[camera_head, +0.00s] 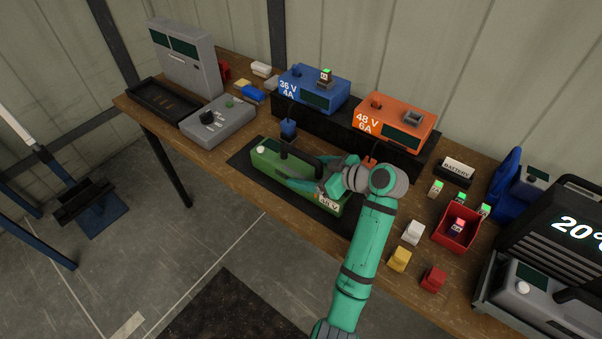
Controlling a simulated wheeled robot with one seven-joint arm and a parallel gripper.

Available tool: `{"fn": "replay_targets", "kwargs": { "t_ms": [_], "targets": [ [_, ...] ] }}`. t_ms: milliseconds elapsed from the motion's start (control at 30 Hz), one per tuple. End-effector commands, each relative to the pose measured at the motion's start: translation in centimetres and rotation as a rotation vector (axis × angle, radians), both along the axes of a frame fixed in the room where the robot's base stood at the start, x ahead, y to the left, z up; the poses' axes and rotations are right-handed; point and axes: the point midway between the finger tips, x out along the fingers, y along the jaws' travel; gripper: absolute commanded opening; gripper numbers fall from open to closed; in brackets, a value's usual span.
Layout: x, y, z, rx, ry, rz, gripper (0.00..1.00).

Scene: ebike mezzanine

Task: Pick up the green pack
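The green pack (265,160) lies on a dark mat (240,158) on the wooden bench, long side running from left to lower right. A label reading 48 V shows at its right end. My gripper (292,168) is over the middle of the pack, with its fingers down at the pack's top, where a dark handle-like part shows. My wrist and arm hide the pack's right part and the far finger. I cannot tell whether the fingers are closed on the pack.
A blue 36 V charger (314,90) and an orange 48 V charger (394,122) stand behind on a black riser. A blue connector (288,128) hangs just behind the pack. A grey tester (218,122) is left. A red bin (456,228) and small coloured blocks lie right.

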Motion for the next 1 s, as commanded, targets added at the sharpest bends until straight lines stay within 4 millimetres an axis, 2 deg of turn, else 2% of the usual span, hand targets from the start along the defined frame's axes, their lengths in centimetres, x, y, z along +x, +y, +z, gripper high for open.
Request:
{"fn": "replay_targets", "kwargs": {
  "t_ms": [33,267,300,667,900,1000],
  "targets": [
    [0.0,0.0,0.0,0.000,0.000,0.000,0.62],
    [0.0,0.0,0.0,0.000,0.000,0.000,0.07],
    [0.1,0.0,0.6,0.002,-0.012,-0.001,0.06],
    [0.1,0.0,1.2,0.002,-0.014,0.000,0.06],
    [0.1,-0.1,3.9,0.002,-0.016,-0.001,0.06],
    [-1.2,0.2,5.2,0.002,-0.017,0.000,0.06]
  ]
}}
